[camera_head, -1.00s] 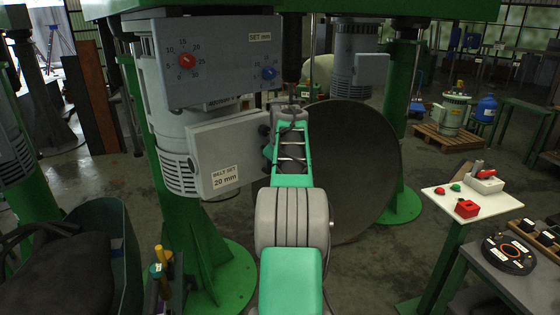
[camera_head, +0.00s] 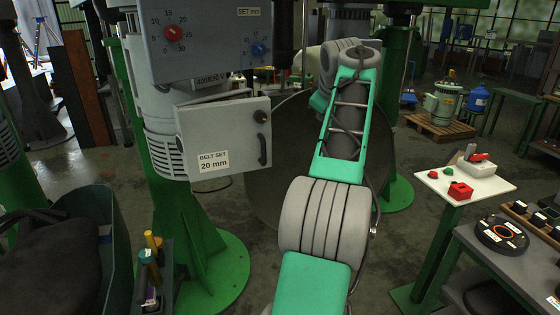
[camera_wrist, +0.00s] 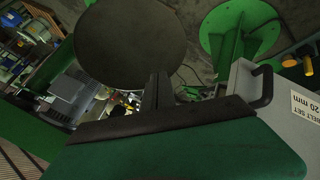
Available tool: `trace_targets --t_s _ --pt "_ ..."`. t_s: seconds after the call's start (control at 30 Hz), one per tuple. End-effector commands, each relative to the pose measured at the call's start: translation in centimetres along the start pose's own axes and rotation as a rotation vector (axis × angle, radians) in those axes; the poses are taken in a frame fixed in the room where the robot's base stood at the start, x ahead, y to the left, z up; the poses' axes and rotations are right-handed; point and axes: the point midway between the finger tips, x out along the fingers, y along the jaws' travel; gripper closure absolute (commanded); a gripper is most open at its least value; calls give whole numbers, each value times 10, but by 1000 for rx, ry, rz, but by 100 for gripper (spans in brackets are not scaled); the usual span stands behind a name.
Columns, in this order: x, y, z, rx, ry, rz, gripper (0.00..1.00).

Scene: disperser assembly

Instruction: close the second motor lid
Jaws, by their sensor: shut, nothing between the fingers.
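The near motor (camera_head: 158,115) is a grey ribbed housing on a green column. Its grey lid (camera_head: 235,125), labelled "BELT SET 20 mm", has a dark handle and knob at its right side; whether it is fully shut is unclear. The lid shows at the right of the wrist view (camera_wrist: 285,100), beside my gripper (camera_wrist: 159,82) and apart from it. My gripper is shut and empty; in the head view my arm hides it. Another motor (camera_head: 350,22) stands behind my arm, mostly hidden. A grey box, perhaps its own, shows at the left of the wrist view (camera_wrist: 72,88).
A large dark disc (camera_head: 265,190) stands behind my arm. A control box (camera_head: 205,45) with red and blue dials is above the lid. A white-topped stand (camera_head: 480,190) and a grey table (camera_head: 515,265) are at the right, a dark bin (camera_head: 118,250) at lower left.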

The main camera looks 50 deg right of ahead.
Motion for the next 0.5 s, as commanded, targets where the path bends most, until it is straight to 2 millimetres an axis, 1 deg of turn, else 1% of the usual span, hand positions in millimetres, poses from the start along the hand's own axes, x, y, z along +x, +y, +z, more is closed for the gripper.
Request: trace_targets --t_s 0.03,0.07,0.1,0.17,0.2,0.23,0.27,0.3,0.37,0.4,0.47,0.5 --pt "-25 7 23 20 -1 69 100" --pt "-39 9 36 34 -8 96 100" --pt "-53 6 56 56 -24 119 100" --pt "-66 -7 89 88 -52 132 100" --pt "-70 -23 112 105 -74 126 100" --pt "-70 -37 128 114 -86 117 100" --pt "-68 -52 142 123 -91 108 100" --pt "-61 -74 158 131 -84 96 100" --pt "-46 -106 173 115 -48 77 100" --pt "-32 -130 180 85 -10 61 100" --pt "-9 -166 180 14 73 40 100" --pt "5 -188 176 -42 137 32 100"
